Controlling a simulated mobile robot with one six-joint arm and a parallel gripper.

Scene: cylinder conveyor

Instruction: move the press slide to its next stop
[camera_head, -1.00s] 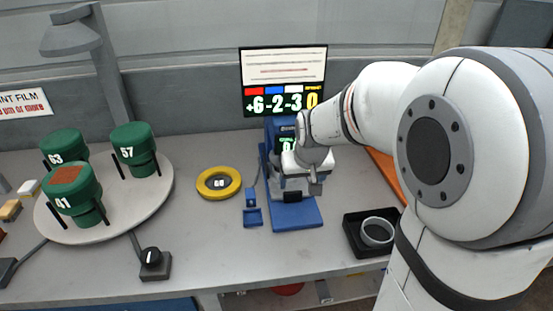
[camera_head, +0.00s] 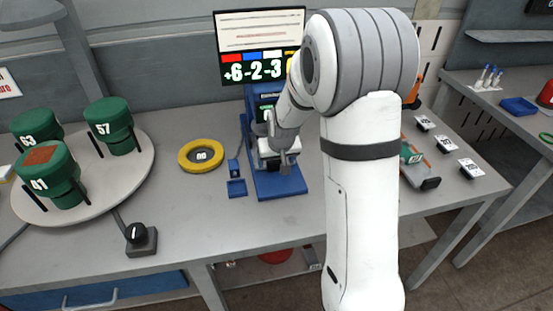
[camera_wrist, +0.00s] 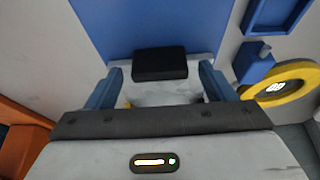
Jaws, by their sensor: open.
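The press (camera_head: 268,183) is blue, with a flat base and an upright back part, and stands at the middle of the bench below a display. My gripper (camera_wrist: 160,74) is over the front of the press, pointing down; it also shows in the head view (camera_head: 284,160). In the wrist view its two blue fingers are apart, on either side of a black block (camera_wrist: 160,64) on a light grey plate. The block seems to be the slide's grip; I cannot tell whether the fingers touch it. My arm hides part of the press in the head view.
A round turntable (camera_head: 120,180) with green cylinders is at the left. A dark knob box (camera_head: 141,240) sits near the front edge. Labelled blocks (camera_head: 446,145) stand right of my arm.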

